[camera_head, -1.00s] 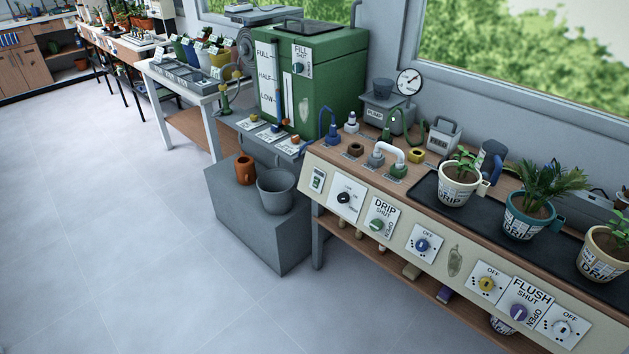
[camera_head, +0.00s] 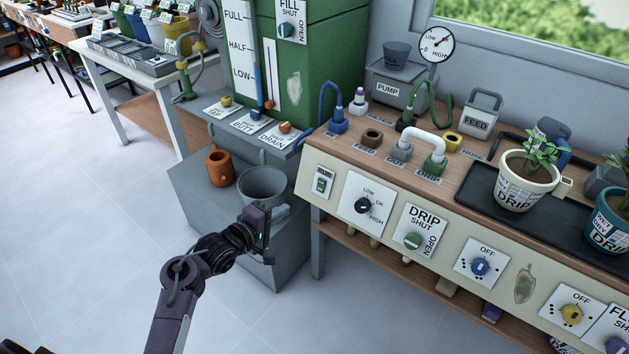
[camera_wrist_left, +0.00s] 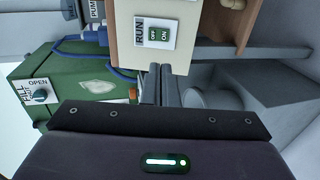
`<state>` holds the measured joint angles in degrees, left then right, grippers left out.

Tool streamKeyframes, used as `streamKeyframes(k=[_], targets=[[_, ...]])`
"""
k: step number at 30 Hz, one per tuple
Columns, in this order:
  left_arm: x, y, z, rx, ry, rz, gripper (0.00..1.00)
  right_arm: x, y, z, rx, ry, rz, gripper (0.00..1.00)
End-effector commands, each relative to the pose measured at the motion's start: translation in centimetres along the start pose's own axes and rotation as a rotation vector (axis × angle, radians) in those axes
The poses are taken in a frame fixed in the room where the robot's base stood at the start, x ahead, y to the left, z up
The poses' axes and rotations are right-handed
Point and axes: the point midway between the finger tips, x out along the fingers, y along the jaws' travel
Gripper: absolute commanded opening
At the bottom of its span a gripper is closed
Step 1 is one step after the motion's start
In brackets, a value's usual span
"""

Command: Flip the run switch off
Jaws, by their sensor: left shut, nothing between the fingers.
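The run switch (camera_head: 321,185) is a small green rocker on a white plate marked RUN, at the left end of the cream front panel (camera_head: 336,210). In the left wrist view the switch (camera_wrist_left: 159,35) shows OFF and ON labels; I cannot tell which side is pressed in. My left gripper (camera_head: 281,211) is shut and empty, in front of the panel, to the left of and below the switch in the head view. Its fingers (camera_wrist_left: 160,78) point toward the panel in the left wrist view and are apart from the switch. My right gripper is not in view.
A dial (camera_head: 363,205) marked LOW, OK and HIGH sits right of the switch, then the green DRIP knob (camera_head: 413,241). A grey bucket (camera_head: 262,184) and an orange mug (camera_head: 219,168) stand on a grey block (camera_head: 196,192) behind my left arm. The floor at left is clear.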

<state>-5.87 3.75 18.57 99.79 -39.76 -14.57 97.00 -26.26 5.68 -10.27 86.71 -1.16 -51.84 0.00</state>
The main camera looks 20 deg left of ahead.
Motion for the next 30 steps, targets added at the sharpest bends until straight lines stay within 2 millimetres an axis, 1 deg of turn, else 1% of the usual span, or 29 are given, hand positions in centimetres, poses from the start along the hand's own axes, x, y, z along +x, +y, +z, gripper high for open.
streamKeyframes(k=[3, 11, 14, 16, 20, 23, 30], targets=[[-0.2, 0.7, -0.1, -0.014, -0.001, 0.015, 0.00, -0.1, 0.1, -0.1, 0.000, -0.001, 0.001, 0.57], [-0.1, 0.8, -0.1, -0.015, -0.001, 0.014, 0.00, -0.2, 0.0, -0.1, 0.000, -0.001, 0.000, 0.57], [0.2, 0.8, -0.1, -0.015, -0.001, 0.015, 0.00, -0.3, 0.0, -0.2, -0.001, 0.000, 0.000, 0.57], [0.8, 0.7, -0.1, -0.016, -0.002, 0.016, 0.00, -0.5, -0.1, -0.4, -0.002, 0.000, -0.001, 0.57], [2.9, 0.8, -0.1, -0.015, -0.002, 0.017, 0.00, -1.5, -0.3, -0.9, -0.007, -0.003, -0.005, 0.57], [5.1, 0.7, -0.1, -0.016, -0.002, 0.016, 0.00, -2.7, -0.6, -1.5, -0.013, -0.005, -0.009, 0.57], [10.2, 0.8, -0.1, -0.014, -0.002, 0.016, 0.00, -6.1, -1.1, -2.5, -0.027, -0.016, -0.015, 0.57]])
